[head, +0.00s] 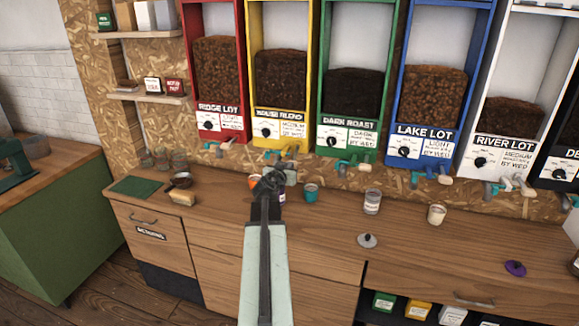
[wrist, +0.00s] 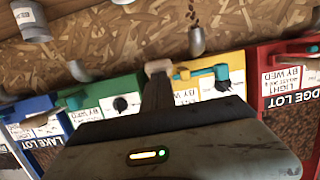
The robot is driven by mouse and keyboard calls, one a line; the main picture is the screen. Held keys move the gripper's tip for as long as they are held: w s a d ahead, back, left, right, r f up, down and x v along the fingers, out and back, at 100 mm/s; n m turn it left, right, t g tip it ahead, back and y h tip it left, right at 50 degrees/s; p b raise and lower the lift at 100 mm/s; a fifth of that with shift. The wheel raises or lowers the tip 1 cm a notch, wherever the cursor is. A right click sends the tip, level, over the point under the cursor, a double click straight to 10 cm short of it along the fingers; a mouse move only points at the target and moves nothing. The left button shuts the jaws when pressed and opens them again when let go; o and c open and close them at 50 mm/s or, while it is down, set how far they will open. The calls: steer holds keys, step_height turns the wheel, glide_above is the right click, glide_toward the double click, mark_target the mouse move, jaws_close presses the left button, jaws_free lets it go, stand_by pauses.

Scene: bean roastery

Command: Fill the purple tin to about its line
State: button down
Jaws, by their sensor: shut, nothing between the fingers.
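A tin with a purple part (head: 281,197) stands on the counter below the yellow House Blend dispenser (head: 280,125), mostly hidden behind my gripper (head: 289,157). Its fill line and level cannot be seen. In the wrist view, which is upside down, my gripper (wrist: 158,68) is shut and empty, with its tip beside the teal-handled tap (wrist: 222,73) of the yellow dispenser. I cannot tell whether it touches the tap. Beans (wrist: 191,16) are falling from the metal spout (wrist: 197,42) there. A purple lid (head: 515,268) lies on the counter at the right.
A teal tin (head: 311,193) stands just right of my gripper. A glass-like container (head: 372,201) and a cream one (head: 437,214) stand farther right. The front right counter is mostly clear.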

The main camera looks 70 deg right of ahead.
steer(key=shift+s+f, duration=0.15)
steer(key=shift+f, duration=0.15)
